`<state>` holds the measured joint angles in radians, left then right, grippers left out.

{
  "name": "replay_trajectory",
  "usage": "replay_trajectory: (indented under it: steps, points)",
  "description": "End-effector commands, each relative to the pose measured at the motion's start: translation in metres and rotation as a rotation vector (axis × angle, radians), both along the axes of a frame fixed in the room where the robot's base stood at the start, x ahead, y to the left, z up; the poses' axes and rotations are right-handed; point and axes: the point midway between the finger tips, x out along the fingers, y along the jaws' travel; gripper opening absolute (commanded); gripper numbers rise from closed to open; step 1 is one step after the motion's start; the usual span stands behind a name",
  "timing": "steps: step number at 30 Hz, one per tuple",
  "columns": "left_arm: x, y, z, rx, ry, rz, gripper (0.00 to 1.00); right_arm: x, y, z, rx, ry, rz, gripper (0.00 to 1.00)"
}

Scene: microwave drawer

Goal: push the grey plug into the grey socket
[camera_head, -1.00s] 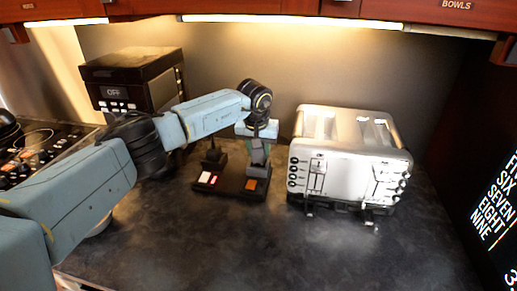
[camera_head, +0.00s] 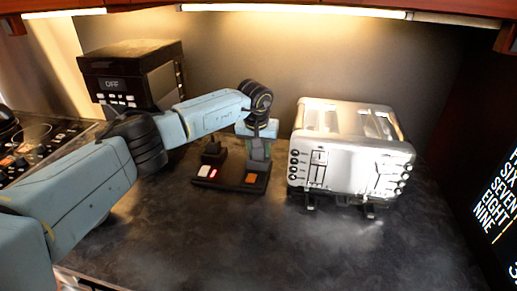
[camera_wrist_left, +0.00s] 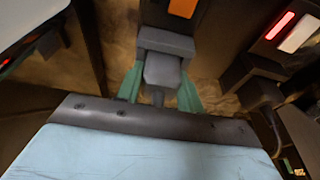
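The grey plug (camera_wrist_left: 162,74) sits between the green fingers of my left gripper (camera_wrist_left: 161,88), which press against its two sides. In the head view my left gripper (camera_head: 258,146) reaches down over the right part of a dark board. The grey socket (camera_wrist_left: 166,42) is a grey block on that board and also shows in the head view (camera_head: 256,166). The plug is lined up with the socket, and its front end meets or overlaps it. I cannot tell how deep it is in. My right gripper is not in view.
The dark board (camera_head: 228,183) carries an orange square (camera_head: 251,178), a red light and a white square. A dark plug (camera_wrist_left: 259,94) with a cable stands beside the grey one. A silver toaster (camera_head: 345,165) is at the right, a black appliance (camera_head: 112,85) behind left. The front counter is clear.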

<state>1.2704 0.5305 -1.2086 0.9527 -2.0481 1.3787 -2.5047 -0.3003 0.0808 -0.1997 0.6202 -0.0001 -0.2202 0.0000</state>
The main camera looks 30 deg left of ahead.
Motion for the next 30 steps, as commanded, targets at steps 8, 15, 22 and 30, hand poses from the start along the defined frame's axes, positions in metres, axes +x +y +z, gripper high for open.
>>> replay_trajectory:
  steps: [8,15,22,30]
  points:
    - [-0.002,0.002,-0.003,0.004,0.007,0.002,0.61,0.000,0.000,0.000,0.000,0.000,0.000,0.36]
    - [-0.002,0.003,-0.004,0.006,0.009,0.005,0.61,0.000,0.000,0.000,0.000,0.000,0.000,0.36]
    - [-0.003,0.004,0.000,0.007,0.009,0.005,0.61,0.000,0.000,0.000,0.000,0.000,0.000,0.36]
    - [-0.013,-0.002,0.049,0.004,0.000,0.000,0.61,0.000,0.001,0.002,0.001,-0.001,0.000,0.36]
